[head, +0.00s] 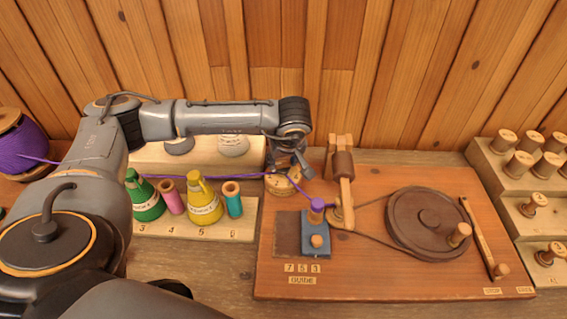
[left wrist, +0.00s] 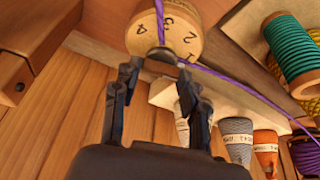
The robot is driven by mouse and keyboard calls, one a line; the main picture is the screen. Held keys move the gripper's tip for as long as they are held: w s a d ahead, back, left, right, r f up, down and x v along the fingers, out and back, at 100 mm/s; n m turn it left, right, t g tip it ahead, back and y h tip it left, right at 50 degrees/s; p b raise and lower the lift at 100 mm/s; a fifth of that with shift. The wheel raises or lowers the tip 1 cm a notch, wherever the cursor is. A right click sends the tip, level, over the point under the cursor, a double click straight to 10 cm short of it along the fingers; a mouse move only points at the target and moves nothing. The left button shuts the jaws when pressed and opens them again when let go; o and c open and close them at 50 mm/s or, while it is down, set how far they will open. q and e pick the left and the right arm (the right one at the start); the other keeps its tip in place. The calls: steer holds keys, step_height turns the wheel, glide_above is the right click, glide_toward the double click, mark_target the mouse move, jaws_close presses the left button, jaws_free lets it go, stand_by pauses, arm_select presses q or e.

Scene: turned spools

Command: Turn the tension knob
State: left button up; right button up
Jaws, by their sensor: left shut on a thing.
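The tension knob (head: 281,187) is a round wooden dial at the back left edge of the reddish board. It shows larger in the left wrist view (left wrist: 178,24), with the numbers 1 to 4 and a small grey metal piece. My left gripper (head: 290,168) reaches down to it from above and is shut on it. In the left wrist view, the fingertips (left wrist: 158,74) sit on both sides of the dial's near part, so the exact contact is partly hidden. A purple thread (left wrist: 222,77) passes by the dial. My right gripper is not in view.
Green and yellow cones (head: 205,206) stand left. A peg rack (head: 511,188) stands right.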

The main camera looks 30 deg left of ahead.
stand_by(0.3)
arm_select(q)
steer(key=o, duration=1.1)
steer(key=shift+o, duration=0.2)
steer(key=v, duration=1.2)
